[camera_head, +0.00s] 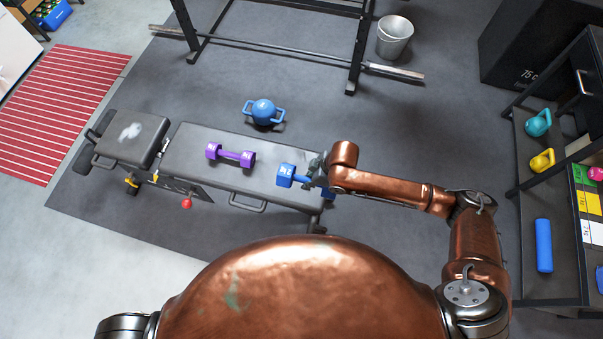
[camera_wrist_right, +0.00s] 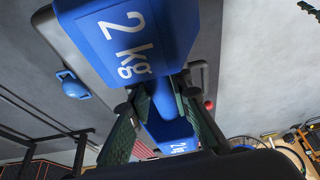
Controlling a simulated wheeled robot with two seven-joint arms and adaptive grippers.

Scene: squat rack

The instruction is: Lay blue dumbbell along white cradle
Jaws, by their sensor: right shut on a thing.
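The blue dumbbell (camera_head: 286,175), marked 2 kg, is at the right end of the bench pad. My right gripper (camera_head: 317,170) is shut around its handle. Whether the dumbbell touches the pad or hangs just above it, I cannot tell. In the right wrist view the near head of the blue dumbbell (camera_wrist_right: 130,40) fills the upper middle, the far head shows below, and the fingers of my right gripper (camera_wrist_right: 157,108) lie on both sides of the handle. I cannot make out a white cradle in either view. My left gripper is not in view.
A purple dumbbell (camera_head: 231,156) lies mid-pad on the bench (camera_head: 195,166). A blue kettlebell-like weight (camera_head: 263,112) stands on the floor behind. A barbell (camera_head: 270,47), a bucket (camera_head: 395,37) and a shelf with kettlebells (camera_head: 542,160) lie further out. The floor right of the bench is clear.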

